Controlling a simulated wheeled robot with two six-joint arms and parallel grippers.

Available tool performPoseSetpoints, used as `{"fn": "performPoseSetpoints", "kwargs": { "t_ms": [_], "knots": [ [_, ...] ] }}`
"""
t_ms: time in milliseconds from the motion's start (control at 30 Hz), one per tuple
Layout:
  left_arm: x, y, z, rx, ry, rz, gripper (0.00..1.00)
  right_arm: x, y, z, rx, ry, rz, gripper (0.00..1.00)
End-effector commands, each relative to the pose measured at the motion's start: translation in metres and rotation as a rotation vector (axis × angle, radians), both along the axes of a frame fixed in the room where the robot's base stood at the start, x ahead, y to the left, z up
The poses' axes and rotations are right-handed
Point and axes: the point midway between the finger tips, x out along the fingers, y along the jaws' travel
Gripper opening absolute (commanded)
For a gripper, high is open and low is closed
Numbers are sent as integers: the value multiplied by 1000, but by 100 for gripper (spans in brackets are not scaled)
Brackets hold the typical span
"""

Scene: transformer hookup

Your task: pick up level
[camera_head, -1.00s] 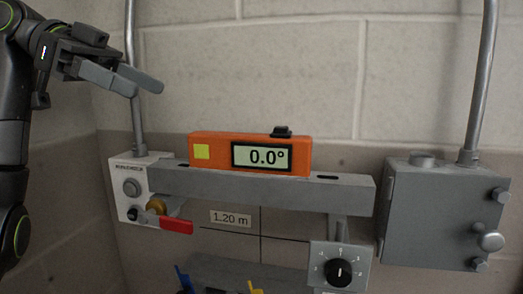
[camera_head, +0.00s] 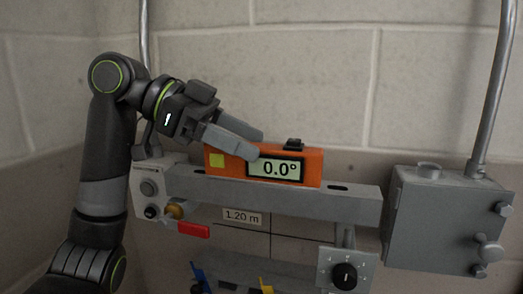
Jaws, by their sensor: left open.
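The orange level (camera_head: 313,167) lies flat along the grey horizontal bar (camera_head: 345,205). Its display reads 0.0°, and a yellow-green square and a black knob show on it. My left gripper (camera_head: 254,145) comes in from the left at the level's left half. Its jaws are open, with one finger in front of the level's upper face and the other behind its top edge. I cannot tell whether the fingers touch it. My right gripper is out of view.
A grey box (camera_head: 440,220) with a pipe stands at the right. A dial panel (camera_head: 344,272) hangs below the bar. The wall above the level is clear.

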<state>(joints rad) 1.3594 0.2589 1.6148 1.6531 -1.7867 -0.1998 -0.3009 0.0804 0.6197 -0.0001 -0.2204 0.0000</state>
Motion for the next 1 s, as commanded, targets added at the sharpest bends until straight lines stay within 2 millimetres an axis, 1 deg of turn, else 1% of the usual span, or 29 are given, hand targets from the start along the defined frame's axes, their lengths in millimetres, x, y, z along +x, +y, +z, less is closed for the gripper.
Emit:
{"fn": "performPoseSetpoints", "kwargs": {
  "t_ms": [33, 133, 400, 867, 1000],
  "knots": [
    [-1, -6, -1, 0, 0, -3, 60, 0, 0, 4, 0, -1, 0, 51],
    [-2, -12, -5, 0, 0, -1, 60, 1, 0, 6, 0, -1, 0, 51],
    [-2, -14, -7, 1, -1, 1, 60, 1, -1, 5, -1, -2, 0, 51],
    [-2, -13, -7, 1, -1, 1, 0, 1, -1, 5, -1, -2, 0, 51],
    [-2, -13, -7, 0, -1, 0, 0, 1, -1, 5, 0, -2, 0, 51]
  ]
}}
